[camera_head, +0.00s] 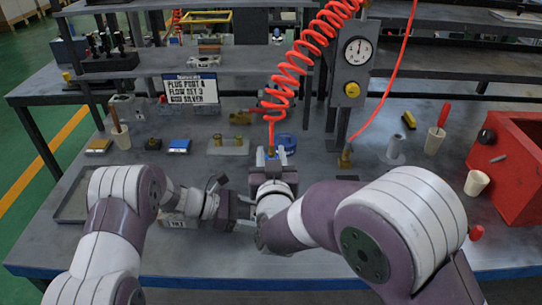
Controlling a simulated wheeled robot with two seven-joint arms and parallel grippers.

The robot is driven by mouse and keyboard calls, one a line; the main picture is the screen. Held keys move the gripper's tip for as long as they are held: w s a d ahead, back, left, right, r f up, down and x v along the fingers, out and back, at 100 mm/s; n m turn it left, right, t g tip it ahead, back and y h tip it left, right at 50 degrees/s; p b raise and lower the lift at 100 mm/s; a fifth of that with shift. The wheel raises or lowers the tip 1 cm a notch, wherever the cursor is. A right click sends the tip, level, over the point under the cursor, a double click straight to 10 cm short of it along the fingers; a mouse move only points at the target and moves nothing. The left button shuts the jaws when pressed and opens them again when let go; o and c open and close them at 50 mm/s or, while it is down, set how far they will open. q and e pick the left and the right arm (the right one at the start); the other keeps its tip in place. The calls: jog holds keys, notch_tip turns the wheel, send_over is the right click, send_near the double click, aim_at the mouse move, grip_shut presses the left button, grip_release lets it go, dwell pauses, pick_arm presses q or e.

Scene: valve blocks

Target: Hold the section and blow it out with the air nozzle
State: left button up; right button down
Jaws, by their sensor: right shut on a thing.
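My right gripper (271,164) is at the middle of the bench, shut on the air nozzle (271,151). A red coiled hose (300,62) runs up from the nozzle. My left gripper (246,212) is just left of and below the right one, low over the bench. Its fingers are small and partly hidden, so I cannot tell whether they are open or shut. I cannot make out the section clearly; the arms cover much of this area.
A gauge post (351,70) stands behind the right arm. A red box (513,165) and a cream cup (476,183) are at the right. A sign (191,88) and brass fittings (228,146) are behind the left arm. A shallow tray (72,207) lies at the left.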

pick_arm(q)
jog(key=o, duration=1.5)
pick_arm(e)
notch_tip(320, 180, up, 7)
jog(key=shift+r, duration=0.1)
